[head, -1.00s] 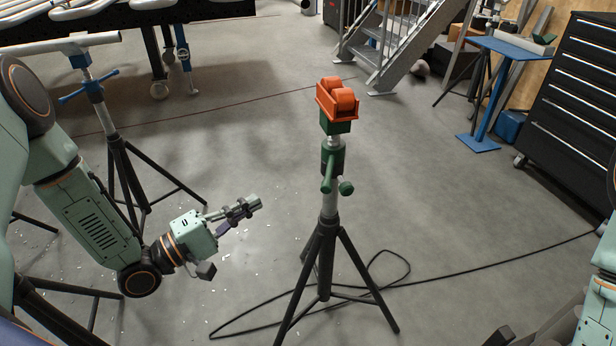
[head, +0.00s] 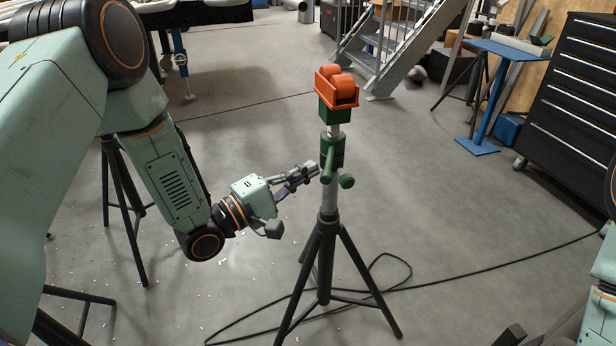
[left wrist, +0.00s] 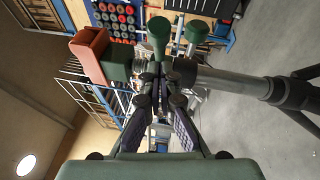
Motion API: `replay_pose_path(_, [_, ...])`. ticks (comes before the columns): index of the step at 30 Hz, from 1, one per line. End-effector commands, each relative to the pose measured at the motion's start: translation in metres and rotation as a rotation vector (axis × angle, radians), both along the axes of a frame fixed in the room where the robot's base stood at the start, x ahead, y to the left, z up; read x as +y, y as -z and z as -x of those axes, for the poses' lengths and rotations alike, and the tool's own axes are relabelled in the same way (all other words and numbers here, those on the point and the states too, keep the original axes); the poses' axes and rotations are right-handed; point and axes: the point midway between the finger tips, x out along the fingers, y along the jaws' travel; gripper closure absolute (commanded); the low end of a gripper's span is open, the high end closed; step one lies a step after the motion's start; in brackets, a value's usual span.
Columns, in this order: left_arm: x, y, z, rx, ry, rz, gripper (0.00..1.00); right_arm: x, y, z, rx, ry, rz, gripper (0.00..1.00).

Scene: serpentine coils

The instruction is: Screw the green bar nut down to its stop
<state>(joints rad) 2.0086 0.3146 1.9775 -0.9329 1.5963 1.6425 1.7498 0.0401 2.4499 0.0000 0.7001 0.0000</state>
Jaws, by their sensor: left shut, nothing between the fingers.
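The green bar nut (head: 332,147) sits around the upright of a black tripod stand (head: 328,215), with green bars sticking out below it. A short piece of silver shaft shows between the nut and the green block under the orange roller head (head: 338,88). My left gripper (head: 313,169) is shut and empty, its tips at the left side of the nut's bars. In the left wrist view the closed fingertips (left wrist: 163,72) lie just below a green bar (left wrist: 159,35); I cannot tell whether they touch.
A black cable (head: 390,275) loops on the floor around the stand's legs. Another tripod (head: 120,200) stands behind my left arm. A blue table (head: 500,48), a black drawer cabinet (head: 580,100) and metal stairs (head: 395,45) are farther back. The floor right of the stand is mostly clear.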

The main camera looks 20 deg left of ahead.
Motion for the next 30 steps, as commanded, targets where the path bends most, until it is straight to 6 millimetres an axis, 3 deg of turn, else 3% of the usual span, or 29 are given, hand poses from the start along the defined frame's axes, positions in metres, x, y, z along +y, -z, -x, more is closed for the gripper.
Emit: replay_pose_path(30, [-0.0086,-0.0018,-0.0077,-0.002,-0.035,-0.001,1.0,0.0,0.0034,0.0,0.0,0.0,0.0,0.49])
